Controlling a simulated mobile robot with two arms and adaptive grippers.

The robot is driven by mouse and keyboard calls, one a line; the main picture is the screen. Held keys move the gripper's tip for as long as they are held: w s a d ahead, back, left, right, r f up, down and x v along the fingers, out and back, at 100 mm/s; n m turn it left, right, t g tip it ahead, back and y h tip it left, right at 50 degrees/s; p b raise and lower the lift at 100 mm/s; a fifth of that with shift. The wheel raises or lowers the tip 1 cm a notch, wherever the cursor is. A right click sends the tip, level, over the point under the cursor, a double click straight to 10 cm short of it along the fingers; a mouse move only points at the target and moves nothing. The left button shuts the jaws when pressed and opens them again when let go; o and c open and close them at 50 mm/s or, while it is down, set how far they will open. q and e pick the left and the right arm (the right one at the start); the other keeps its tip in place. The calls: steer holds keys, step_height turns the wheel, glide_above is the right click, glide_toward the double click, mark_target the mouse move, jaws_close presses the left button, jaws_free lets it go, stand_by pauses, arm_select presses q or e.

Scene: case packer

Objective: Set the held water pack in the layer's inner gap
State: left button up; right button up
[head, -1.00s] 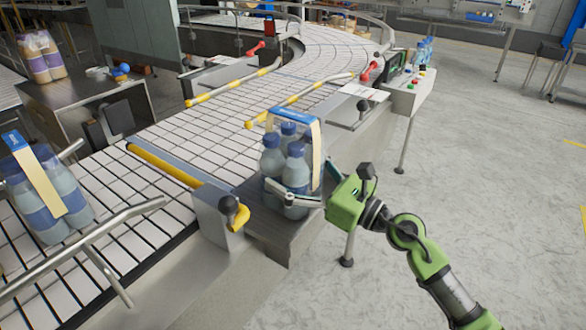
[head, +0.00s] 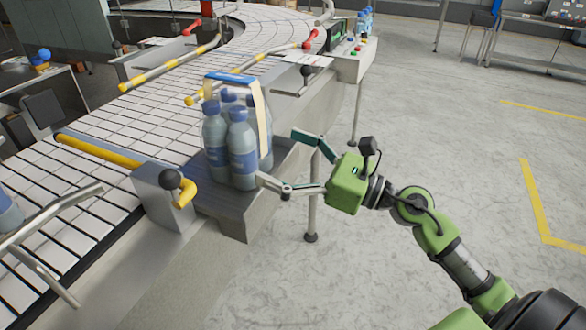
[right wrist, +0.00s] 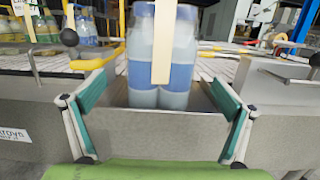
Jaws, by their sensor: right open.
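The water pack (head: 232,145), blue-capped bottles with a blue top band and a pale strap, stands upright on a dark metal ledge (head: 225,205) at the conveyor's side. My right gripper (head: 278,157) is open and empty to the right of the pack, its fingers spread and pointing at it. In the right wrist view the pack (right wrist: 143,75) stands centred beyond the spread fingers (right wrist: 160,85), behind a grey metal lip. The pack's far side is hidden. No layer gap can be made out. My left gripper is not in view.
The slatted conveyor (head: 130,190) runs behind the ledge, with a yellow-sleeved rail (head: 98,150) and a black-knobbed post (head: 165,200) left of the pack. Another bottle (head: 8,212) is cut off at the left edge.

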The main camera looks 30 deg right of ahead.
steer(key=shift+b+v, duration=0.45)
steer(key=shift+v, duration=0.9)
